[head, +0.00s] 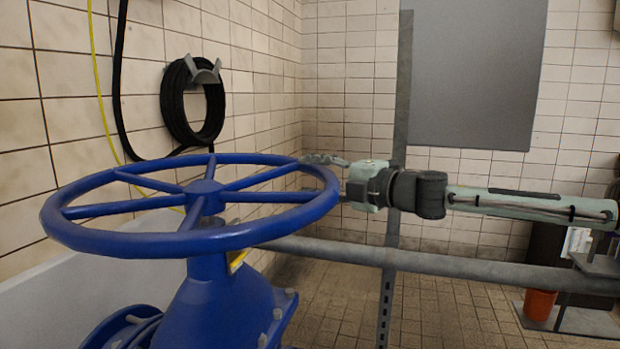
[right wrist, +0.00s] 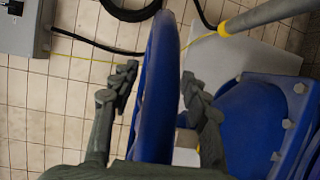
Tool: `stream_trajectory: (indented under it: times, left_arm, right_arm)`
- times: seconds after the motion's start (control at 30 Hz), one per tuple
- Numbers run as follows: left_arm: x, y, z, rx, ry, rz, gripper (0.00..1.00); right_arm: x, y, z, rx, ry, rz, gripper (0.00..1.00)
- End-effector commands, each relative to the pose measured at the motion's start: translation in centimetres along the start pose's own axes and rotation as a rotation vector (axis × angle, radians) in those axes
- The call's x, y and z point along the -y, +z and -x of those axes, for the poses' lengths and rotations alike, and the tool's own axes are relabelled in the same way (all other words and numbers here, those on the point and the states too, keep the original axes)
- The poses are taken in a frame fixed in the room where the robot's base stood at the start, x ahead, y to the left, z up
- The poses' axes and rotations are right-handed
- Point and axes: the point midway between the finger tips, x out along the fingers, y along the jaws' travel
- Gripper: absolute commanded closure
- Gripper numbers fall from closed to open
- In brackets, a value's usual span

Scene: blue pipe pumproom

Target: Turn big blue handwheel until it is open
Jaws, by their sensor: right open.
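The big blue handwheel (head: 190,243) lies nearly level on top of a blue valve body (head: 215,305) in the head view. My right gripper (head: 325,168) reaches in from the right at the wheel's far right rim. One finger shows above the rim; the other is mostly hidden behind it. In the right wrist view the wheel's rim (right wrist: 158,70) passes between the two spread fingers of the right gripper (right wrist: 157,88). Gaps show on both sides, so it is open around the rim. My left gripper is not in view.
A grey horizontal pipe (head: 440,265) runs below my right arm, past an upright grey post (head: 392,230). A black hose coil (head: 192,103) hangs on the tiled left wall. A grey box (right wrist: 22,27) shows in the wrist view. An orange container (head: 539,304) stands at lower right.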

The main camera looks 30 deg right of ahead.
Motion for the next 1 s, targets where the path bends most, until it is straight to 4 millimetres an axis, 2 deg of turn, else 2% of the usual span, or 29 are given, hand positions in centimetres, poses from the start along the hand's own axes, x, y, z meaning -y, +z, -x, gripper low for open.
stream_trajectory:
  times: [0.2, 0.57, 1.0]
  left_arm:
    - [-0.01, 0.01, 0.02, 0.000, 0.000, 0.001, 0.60]
    - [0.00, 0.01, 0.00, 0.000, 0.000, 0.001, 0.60]
    - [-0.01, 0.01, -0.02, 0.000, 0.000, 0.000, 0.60]
  right_arm:
    - [-0.01, 0.00, 0.00, 0.000, 0.000, 0.000, 0.55]
    - [0.00, 0.02, 0.00, 0.000, 0.000, -0.001, 1.00]
    - [0.03, 0.02, 0.00, 0.000, 0.000, -0.001, 1.00]
